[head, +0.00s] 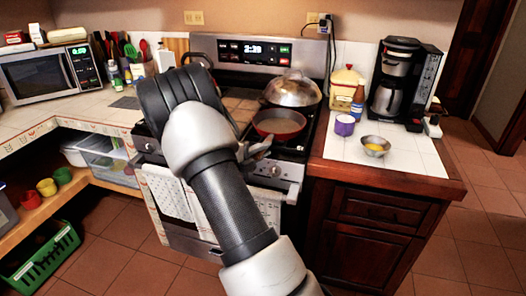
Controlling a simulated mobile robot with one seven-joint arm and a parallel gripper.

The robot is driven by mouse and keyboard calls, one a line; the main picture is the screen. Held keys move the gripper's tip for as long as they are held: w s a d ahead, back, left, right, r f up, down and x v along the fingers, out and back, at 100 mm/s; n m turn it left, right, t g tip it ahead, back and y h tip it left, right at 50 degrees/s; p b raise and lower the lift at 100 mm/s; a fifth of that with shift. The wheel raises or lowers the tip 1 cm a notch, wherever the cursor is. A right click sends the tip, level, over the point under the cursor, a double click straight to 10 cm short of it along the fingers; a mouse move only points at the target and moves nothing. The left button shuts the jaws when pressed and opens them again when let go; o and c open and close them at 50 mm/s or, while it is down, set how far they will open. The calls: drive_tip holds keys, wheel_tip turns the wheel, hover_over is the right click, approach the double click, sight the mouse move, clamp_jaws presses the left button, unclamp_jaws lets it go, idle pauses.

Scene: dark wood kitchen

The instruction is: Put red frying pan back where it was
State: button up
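The red frying pan (279,124), with a dark inside, is at the front right of the stove top (238,101). I cannot tell whether it rests on the stove or is held just above it. My gripper (262,147) is at the pan's near left side, by the stove's front edge. Its fingers are small and partly hidden by my arm. The pan's handle is not clearly visible, so I cannot tell whether the fingers are around it.
A large domed metal lid (293,88) is right behind the pan.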

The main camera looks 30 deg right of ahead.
drive_tip(key=o, duration=0.4)
drive_tip(key=shift+c, duration=0.2)
drive_tip(key=shift+r, duration=0.15)
